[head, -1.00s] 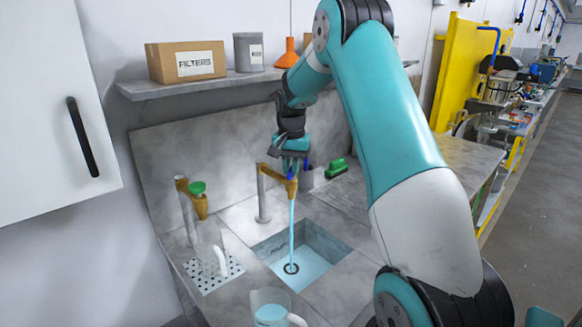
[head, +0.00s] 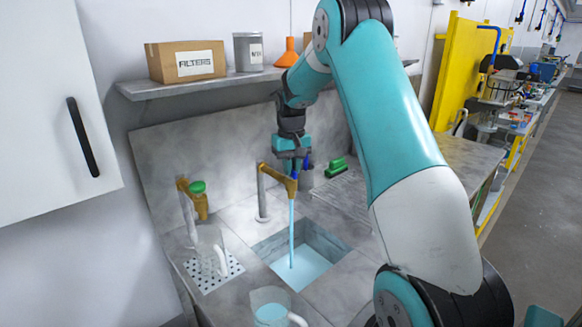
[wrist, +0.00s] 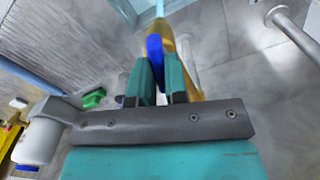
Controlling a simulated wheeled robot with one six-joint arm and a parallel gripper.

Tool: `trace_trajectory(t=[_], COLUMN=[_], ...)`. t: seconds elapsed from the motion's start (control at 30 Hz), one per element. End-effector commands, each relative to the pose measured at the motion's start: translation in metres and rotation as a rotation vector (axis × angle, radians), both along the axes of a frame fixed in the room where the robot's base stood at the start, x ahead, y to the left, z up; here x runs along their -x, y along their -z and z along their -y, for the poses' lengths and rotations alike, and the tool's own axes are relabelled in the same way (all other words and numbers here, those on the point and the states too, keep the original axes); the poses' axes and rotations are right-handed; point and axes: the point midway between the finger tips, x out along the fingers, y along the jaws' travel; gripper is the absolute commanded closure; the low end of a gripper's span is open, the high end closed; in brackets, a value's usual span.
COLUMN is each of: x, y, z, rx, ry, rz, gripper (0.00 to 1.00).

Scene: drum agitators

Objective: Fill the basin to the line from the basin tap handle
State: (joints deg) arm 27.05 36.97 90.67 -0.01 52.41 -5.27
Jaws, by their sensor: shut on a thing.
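The basin (head: 268,248) is sunk in the grey counter, with pale blue water (head: 308,270) in its bottom. A blue stream (head: 291,235) falls into it from the brass basin tap (head: 277,177). My gripper (head: 295,172) is at this tap, pointing down. In the wrist view, my gripper (wrist: 160,82) is shut on the blue basin tap handle (wrist: 154,50), with the brass tap body (wrist: 185,62) behind it. The fill line cannot be made out.
Left of the basin, a second brass tap with a green handle (head: 197,187) stands over a drain grid (head: 205,283) with a clear jug (head: 210,255). Another jug (head: 270,310) holding blue liquid stands in front. A green brush (head: 336,167) lies behind. A shelf (head: 245,80) runs above.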

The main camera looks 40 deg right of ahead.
Motion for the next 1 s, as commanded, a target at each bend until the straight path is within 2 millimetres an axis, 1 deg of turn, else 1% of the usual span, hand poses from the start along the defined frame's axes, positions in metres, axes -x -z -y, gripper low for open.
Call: trace_trajectory(t=[0.43,0.47,0.5,0.57,0.87,1.0], x=[-0.001,-0.001,-0.001,-0.001,-0.001,-0.001], y=[-0.002,-0.002,-0.002,-0.001,-0.002,-0.013], z=[0.001,0.001,0.001,0.001,0.000,0.001], rx=[0.003,0.003,0.003,0.003,0.001,0.003], ry=[-0.009,-0.009,-0.009,-0.009,-0.009,-0.009], rz=[0.005,0.005,0.005,0.004,0.002,0.004], gripper=[1.00,0.82,0.72,0.61,0.61,0.61])
